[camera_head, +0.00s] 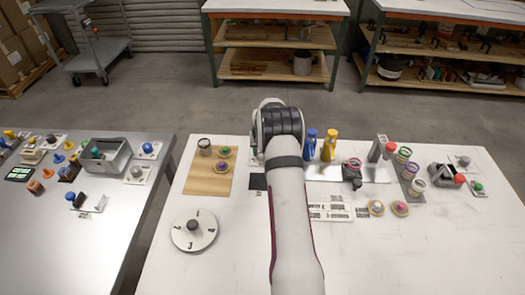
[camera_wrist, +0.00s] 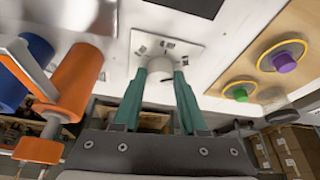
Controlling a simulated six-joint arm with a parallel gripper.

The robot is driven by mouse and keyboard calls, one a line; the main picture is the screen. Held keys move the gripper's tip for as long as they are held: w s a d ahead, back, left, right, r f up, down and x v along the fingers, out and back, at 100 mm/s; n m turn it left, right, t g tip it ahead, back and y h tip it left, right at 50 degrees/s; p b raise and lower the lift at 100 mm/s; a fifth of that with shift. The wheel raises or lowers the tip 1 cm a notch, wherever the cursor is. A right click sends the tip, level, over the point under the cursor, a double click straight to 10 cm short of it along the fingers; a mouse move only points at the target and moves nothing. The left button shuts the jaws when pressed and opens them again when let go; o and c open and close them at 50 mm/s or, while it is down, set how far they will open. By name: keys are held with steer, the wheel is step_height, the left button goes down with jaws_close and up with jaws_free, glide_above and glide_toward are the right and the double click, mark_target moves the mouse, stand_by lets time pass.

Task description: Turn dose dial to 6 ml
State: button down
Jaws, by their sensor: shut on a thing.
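In the wrist view, the dose dial shows as a pale round knob (camera_wrist: 159,64) on a white square plate (camera_wrist: 190,42) with small dark marks around it. The marks are too small to read, so the setting cannot be told. My gripper (camera_wrist: 163,74) has its two teal fingers on either side of the knob, shut on it. In the head view my arm hides the gripper and the knob. A sliver of a white plate shows left of my arm there.
A wooden board (camera_head: 196,184) with lidded jars is left of my arm. The table is clear at front right.

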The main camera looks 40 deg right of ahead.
steer(key=shift+m, duration=0.6)
steer(key=shift+c, duration=2.2)
jaws_free()
steer(key=v, duration=1.6)
steer(key=shift+w+a, duration=0.25)
steer(key=shift+a, duration=0.1)
